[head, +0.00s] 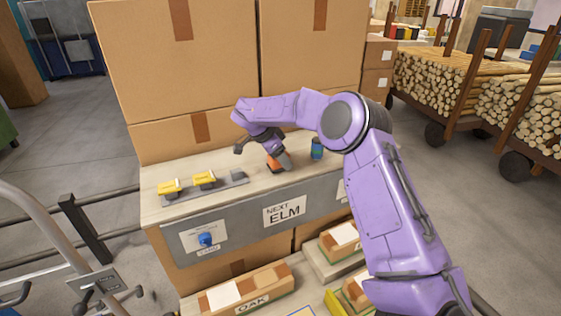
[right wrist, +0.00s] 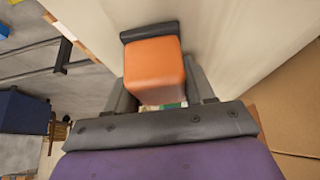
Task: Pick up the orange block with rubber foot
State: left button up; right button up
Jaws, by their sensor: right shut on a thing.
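The orange block (head: 273,163) is on or just above the wooden worktop (head: 168,214), partly hidden by my right gripper in the head view. In the right wrist view the orange block (right wrist: 154,68) shows large, with its dark grey rubber foot (right wrist: 150,31) at the far end. My right gripper (head: 279,160) is shut on the block, with a grey finger on each side of it in the right wrist view (right wrist: 160,88). I cannot tell whether the foot touches the worktop. My left gripper is not in view.
Two yellow blocks (head: 204,178) sit on a grey rack (head: 215,189) at the worktop's left. A blue-green can (head: 317,149) stands right of the gripper. Large cardboard boxes (head: 180,60) wall off the back. A blue knob (head: 206,239) juts from the front panel.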

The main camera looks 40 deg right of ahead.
jog(key=r, duration=0.1)
jog(key=r+b, duration=0.1)
jog(key=r, duration=0.1)
jog(key=shift+s+a, duration=0.2)
jog(key=s+a+r+b, duration=0.3)
jog(key=s+a+r, duration=0.3)
jog(key=s+r, duration=0.3)
jog(key=s, duration=0.3)
jog(key=shift+r, duration=0.15)
